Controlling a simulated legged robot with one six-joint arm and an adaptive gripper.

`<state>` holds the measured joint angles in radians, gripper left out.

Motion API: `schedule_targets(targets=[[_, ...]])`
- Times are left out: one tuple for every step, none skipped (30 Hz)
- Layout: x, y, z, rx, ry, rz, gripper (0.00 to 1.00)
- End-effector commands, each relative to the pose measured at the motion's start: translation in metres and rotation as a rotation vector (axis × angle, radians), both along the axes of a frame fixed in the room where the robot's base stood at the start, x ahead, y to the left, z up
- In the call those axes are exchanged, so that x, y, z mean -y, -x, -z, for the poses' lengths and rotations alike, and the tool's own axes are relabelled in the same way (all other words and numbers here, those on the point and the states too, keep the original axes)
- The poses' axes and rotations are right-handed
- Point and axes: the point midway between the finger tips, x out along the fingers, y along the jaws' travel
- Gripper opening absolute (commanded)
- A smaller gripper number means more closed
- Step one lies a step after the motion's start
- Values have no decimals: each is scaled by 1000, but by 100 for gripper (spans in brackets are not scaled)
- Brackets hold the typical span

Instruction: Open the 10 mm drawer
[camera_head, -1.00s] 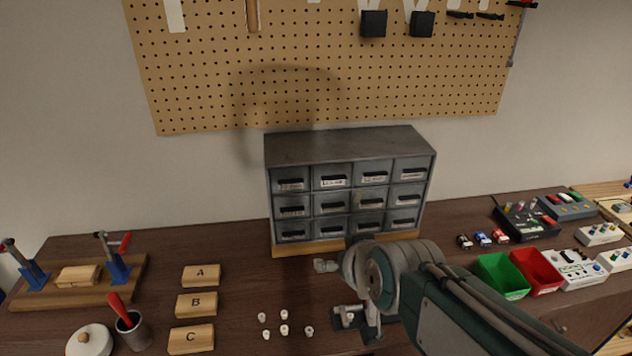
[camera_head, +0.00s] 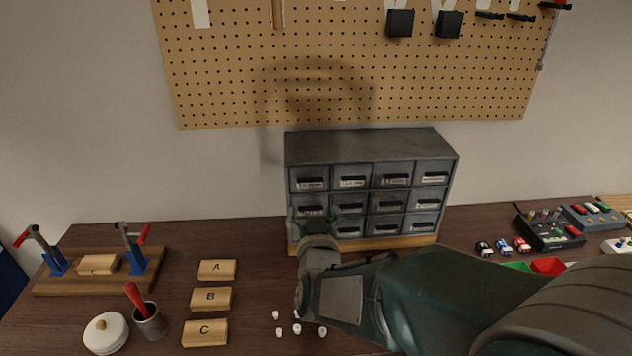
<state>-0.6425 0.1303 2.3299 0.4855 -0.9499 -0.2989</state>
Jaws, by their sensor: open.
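The grey drawer cabinet (camera_head: 368,145) stands on the bench against the wall, with three rows of small labelled drawers. All the drawers that show look shut. The labels are too small to read, so I cannot tell which drawer is the 10 mm one. My gripper (camera_head: 308,218) is at the left column, in front of the lower left drawers, and hides the bottom left one. It is open. The picture does not show whether it touches a drawer handle.
Wooden blocks A (camera_head: 217,270), B (camera_head: 211,298) and C (camera_head: 205,332) lie left of my arm. Several small white knobs (camera_head: 297,328) lie near them. A clamp board (camera_head: 100,272), a cup (camera_head: 150,322) and a white lidded pot (camera_head: 106,333) stand at left.

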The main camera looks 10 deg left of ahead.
Motion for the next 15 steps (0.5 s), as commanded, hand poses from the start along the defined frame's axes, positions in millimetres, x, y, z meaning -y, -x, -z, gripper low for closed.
schedule_targets(targets=[[-1, -8, 0, 0, 0, 2, 100], [-3, -13, 0, -1, 1, 2, 100], [-4, -20, 1, -2, 1, 2, 100], [-6, -26, 0, -1, 0, 2, 100], [-7, -32, 1, -2, 0, 2, 100], [-9, -39, 0, -1, 0, 2, 100], [-10, -44, 1, -2, 0, 2, 100], [-12, -50, 1, -2, 0, 1, 100], [-13, -57, 0, -1, -1, 1, 100], [-15, -62, 1, -2, 0, 1, 100], [-16, -67, 0, -1, -1, 1, 100], [-17, -73, 1, -2, 0, 1, 100], [-18, -77, 0, -2, 0, 1, 100], [-19, -80, 0, -2, 0, 1, 100], [-20, -85, 0, -1, -1, 1, 100]])
